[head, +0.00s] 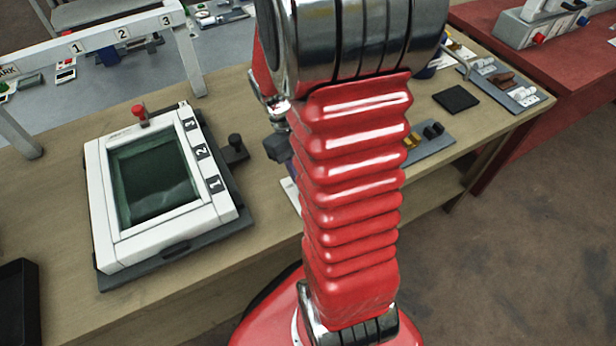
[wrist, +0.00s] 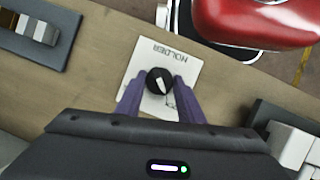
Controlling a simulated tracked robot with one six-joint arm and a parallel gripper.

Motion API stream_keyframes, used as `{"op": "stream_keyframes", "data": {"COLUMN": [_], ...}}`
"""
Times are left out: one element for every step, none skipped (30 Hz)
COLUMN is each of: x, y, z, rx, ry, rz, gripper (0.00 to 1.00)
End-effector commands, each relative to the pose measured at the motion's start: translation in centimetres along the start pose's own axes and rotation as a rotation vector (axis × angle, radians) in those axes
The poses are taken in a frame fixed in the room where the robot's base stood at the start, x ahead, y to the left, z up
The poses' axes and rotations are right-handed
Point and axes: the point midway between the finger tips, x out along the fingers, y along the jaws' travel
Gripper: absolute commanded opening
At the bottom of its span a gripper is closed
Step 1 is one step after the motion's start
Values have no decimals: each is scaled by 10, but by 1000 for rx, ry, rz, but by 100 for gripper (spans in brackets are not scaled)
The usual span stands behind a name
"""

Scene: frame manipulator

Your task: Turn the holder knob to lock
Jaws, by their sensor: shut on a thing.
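The holder knob (wrist: 159,78) is a round black knob with a white pointer mark. It sits on a white plate (wrist: 150,55) whose word HOLDER reads upside down in the wrist view. The pointer slants toward the lower right there, near a small printed symbol partly covered by a finger. My gripper (wrist: 158,84) has its purple fingers on both sides of the knob, shut on it. In the head view my red arm hides the knob; only a sliver of a white plate (head: 291,194) shows beside the arm.
A white frame (head: 108,245) numbered 1, 2, 3 with a dark green pane lies left on the wooden table (head: 60,200). A grey switch block (head: 430,146) and a black pad (head: 456,99) lie to the right. A black bin (head: 18,300) is at lower left.

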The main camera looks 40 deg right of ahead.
Motion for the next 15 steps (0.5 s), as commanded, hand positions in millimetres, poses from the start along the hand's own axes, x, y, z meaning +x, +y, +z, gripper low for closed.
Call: {"op": "stream_keyframes", "data": {"x": [-2,-2,-2,-2,-2,-2,-2,-2,-2,-2,-2,-2,-1,-1,-1], "y": [0,0,0,0,0,0,0,0,0,0,0,0,0,0,0], "z": [-3,-3,-3,-3,-3,-3,-3,-3,-3,-3,-3,-2,-2,-2,-2], "rx": [0,0,0,0,1,1,1,1,1,1,1,1,1,1,1], "ry": [11,11,11,11,12,11,11,11,11,10,9,8,7,6,6], "rz": [2,2,2,2,2,2,2,2,2,2,2,1,1,1,1], "gripper": [12,12,12,12,12,12,12,35,38,40,42,45,47,49,52]}}
